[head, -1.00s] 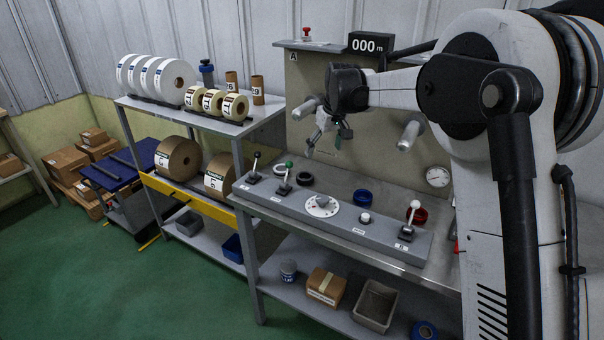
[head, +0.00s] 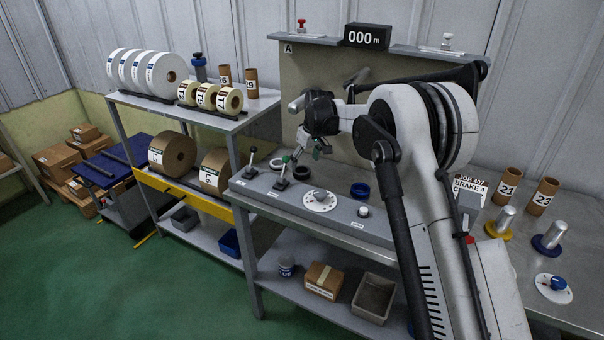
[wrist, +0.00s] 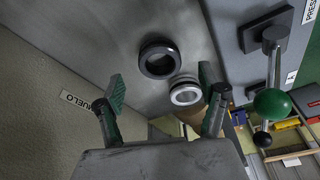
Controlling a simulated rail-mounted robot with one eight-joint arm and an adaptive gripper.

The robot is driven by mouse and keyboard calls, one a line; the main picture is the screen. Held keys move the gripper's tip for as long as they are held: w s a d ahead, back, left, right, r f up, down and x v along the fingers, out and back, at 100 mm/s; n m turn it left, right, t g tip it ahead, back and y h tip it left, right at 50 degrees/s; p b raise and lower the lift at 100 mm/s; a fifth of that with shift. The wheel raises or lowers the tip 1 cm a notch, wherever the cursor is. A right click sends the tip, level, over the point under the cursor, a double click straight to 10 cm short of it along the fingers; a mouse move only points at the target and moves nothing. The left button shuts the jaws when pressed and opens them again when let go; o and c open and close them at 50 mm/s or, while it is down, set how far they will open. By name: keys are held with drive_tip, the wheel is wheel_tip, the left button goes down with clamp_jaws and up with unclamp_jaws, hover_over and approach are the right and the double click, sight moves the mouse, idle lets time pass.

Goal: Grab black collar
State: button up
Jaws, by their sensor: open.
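The black collar (wrist: 158,60) is a dark ring lying flat on the grey metal bench top. It shows in the wrist view ahead of my fingers, and in the head view (head: 302,172) behind the lever panel. A white-grey collar (wrist: 185,91) lies close beside it. My gripper (wrist: 162,82) is open and empty, with green pads on its two fingers. In the wrist view the black collar appears between and beyond the fingertips, apart from both. In the head view my gripper (head: 311,150) hangs above the bench near the collars.
A lever with a green knob (wrist: 272,104) stands close to the right finger in the wrist view. The grey panel (head: 262,187) with levers and a dial (head: 319,200) runs along the bench front. A blue collar (head: 360,190) lies to the right. The back panel (head: 340,115) rises behind.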

sight(302, 169)
drive_tip(key=x, duration=0.5)
drive_tip(key=shift+c, duration=0.4)
drive_tip(key=c, duration=1.2)
drive_tip(key=shift+r, duration=0.1)
drive_tip(key=shift+c, duration=0.2)
